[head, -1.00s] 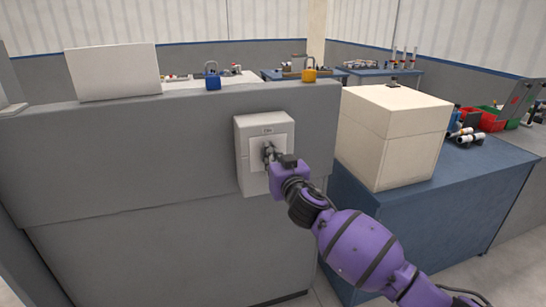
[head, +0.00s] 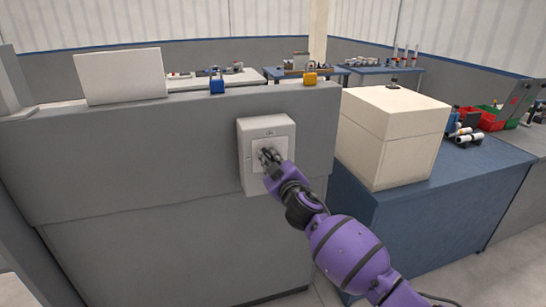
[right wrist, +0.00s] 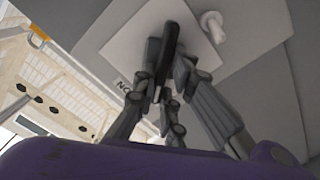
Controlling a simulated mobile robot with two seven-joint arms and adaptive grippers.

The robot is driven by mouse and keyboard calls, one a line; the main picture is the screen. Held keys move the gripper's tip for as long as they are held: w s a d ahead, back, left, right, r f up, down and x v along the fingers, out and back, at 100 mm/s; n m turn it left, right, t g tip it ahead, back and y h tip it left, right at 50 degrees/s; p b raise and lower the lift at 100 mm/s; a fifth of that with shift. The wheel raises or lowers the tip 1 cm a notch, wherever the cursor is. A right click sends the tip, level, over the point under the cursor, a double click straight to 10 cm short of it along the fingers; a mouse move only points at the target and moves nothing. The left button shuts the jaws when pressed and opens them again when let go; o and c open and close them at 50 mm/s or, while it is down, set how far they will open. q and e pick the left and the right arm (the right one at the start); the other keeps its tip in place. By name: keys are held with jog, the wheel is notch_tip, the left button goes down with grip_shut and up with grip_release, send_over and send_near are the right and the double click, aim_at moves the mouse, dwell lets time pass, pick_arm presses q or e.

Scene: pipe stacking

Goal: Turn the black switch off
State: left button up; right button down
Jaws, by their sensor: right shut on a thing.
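A light grey switch box (head: 252,180) is mounted on the front of the grey partition, with a small label above its white central plate. The black switch (right wrist: 168,45) is a narrow bar standing out from the plate; it shows in the right wrist view. My right gripper (head: 268,157) is at the plate, its fingers closed around the switch from both sides. The fingers also show in the right wrist view (right wrist: 168,75). In the head view the fingers and wrist hide most of the switch. My left gripper is not in view.
A large cream box (head: 390,140) stands on a blue bench (head: 420,215) to the right, near my right arm. Worktables stand behind.

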jog(key=n, duration=0.2)
jog(key=n+p, duration=0.1)
jog(key=n, duration=0.1)
jog(key=shift+a+f+n, duration=0.15)
jog(key=shift+a+n, duration=0.05)
jog(key=shift+n, duration=0.1)
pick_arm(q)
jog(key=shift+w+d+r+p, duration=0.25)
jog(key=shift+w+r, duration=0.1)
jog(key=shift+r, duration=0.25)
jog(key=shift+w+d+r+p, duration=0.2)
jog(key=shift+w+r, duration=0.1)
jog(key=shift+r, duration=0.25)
pick_arm(e)
jog(key=shift+s+f+n, duration=0.1)
jog(key=shift+f+n, duration=0.1)
jog(key=shift+n, duration=1.2)
jog(key=shift+f+n, duration=0.2)
jog(key=shift+n, duration=1.2)
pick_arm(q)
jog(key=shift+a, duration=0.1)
pick_arm(e)
jog(key=c, duration=1.8)
grip_release()
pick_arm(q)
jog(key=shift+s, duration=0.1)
